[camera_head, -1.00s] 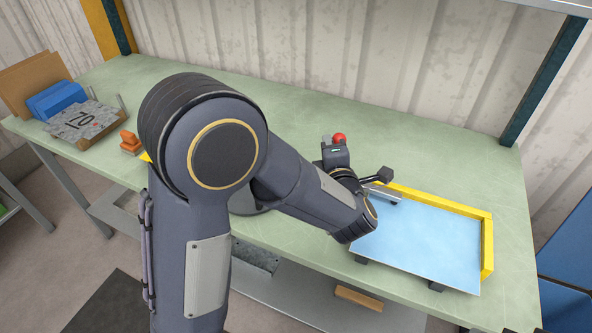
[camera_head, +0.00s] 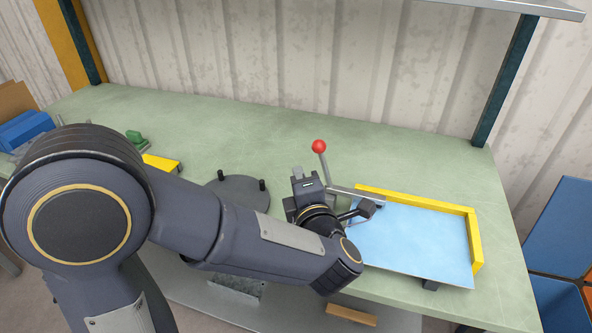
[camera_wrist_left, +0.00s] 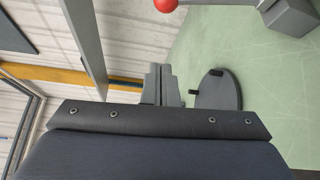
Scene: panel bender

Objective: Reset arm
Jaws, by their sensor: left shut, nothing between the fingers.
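The bender's lever has a red ball knob (camera_head: 319,146) on a grey rod. It stands upright at the left end of a grey bar (camera_head: 355,192), beside the blue sheet (camera_head: 415,240). The knob also shows at the top of the left wrist view (camera_wrist_left: 165,4). My left gripper (camera_head: 299,176) is just left of the lever, apart from the knob. In the left wrist view its fingers (camera_wrist_left: 161,83) are together and empty. A dark round plate (camera_head: 238,193) with two pins lies left of the gripper. My forearm hides part of the bender. My right gripper is out of view.
A yellow L-shaped fence (camera_head: 473,240) borders the blue sheet. A green-handled item (camera_head: 136,138), a yellow piece (camera_head: 163,163) and a blue block (camera_head: 30,130) lie at the left. A shelf post (camera_head: 505,80) rises at the back right. The back middle of the bench is clear.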

